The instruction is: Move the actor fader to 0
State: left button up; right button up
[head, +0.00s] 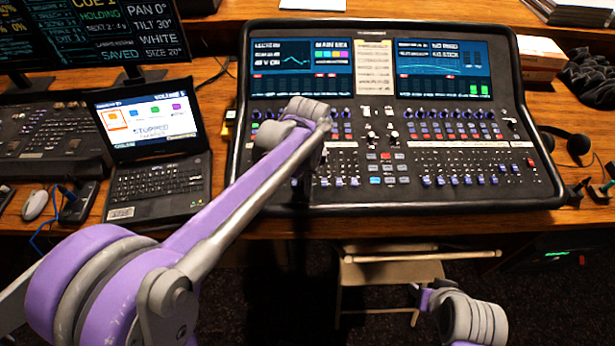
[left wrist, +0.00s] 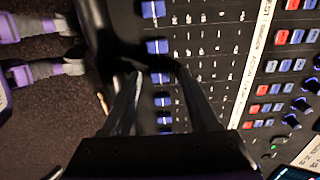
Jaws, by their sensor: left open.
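Another blue cap (left wrist: 157,46) sits just beyond the fingertips. I cannot tell whether the fingers touch a cap. I cannot read which fader is the actor's.
A laptop (head: 155,180) stands left of the console, with a mouse (head: 36,204) further left. Headphones (head: 578,145) lie at the right. A folding chair or stool (head: 390,272) stands before the desk. Red and blue buttons (left wrist: 265,90) lie beside the faders.

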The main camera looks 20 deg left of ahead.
pick_arm(q)
jog(key=shift+f, duration=0.2)
jog(key=shift+c, duration=0.3)
grip_shut()
jog(key=shift+w, duration=0.1)
dwell(1.0)
